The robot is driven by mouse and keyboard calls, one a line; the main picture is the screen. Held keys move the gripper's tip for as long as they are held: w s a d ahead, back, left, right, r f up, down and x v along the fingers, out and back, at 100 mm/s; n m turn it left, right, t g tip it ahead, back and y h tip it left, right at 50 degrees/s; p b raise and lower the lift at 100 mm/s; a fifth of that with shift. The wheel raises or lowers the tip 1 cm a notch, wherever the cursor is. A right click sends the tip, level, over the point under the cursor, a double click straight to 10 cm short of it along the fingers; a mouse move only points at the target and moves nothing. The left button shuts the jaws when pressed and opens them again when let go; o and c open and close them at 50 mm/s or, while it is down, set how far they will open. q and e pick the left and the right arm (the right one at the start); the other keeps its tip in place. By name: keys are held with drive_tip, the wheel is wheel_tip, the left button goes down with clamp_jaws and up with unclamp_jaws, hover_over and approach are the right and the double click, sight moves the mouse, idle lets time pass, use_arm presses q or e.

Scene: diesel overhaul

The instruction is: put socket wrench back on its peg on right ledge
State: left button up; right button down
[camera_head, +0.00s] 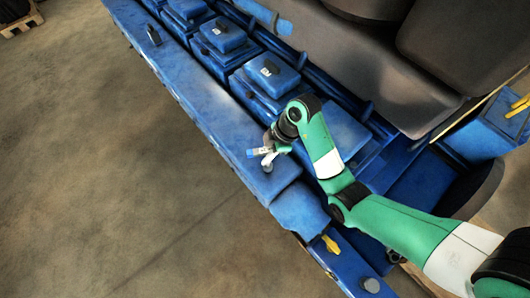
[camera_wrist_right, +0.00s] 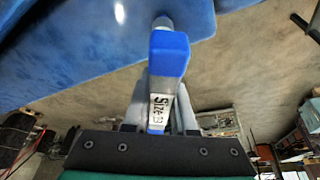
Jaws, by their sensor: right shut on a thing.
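The socket wrench has a blue body and a grey shaft labelled "Size", and shows in the right wrist view (camera_wrist_right: 168,55). My right gripper (camera_head: 268,154) is shut on it; in the wrist view the fingers (camera_wrist_right: 160,122) sit on both sides of the labelled part. My left gripper is not in view.
Blue engine covers (camera_head: 222,35) line the ledge's inner side. A dark upright piece (camera_head: 153,35) stands on the ledge's far part. A yellow handle (camera_head: 331,245) and a grey round knob (camera_head: 371,285) are at lower right. The floor at left is open.

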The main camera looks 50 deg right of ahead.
drive_tip(key=shift+d+f, duration=0.1)
idle(0.4)
drive_tip(key=shift+f, duration=0.8)
drive_tip(key=shift+c, duration=0.4)
unclamp_jaws()
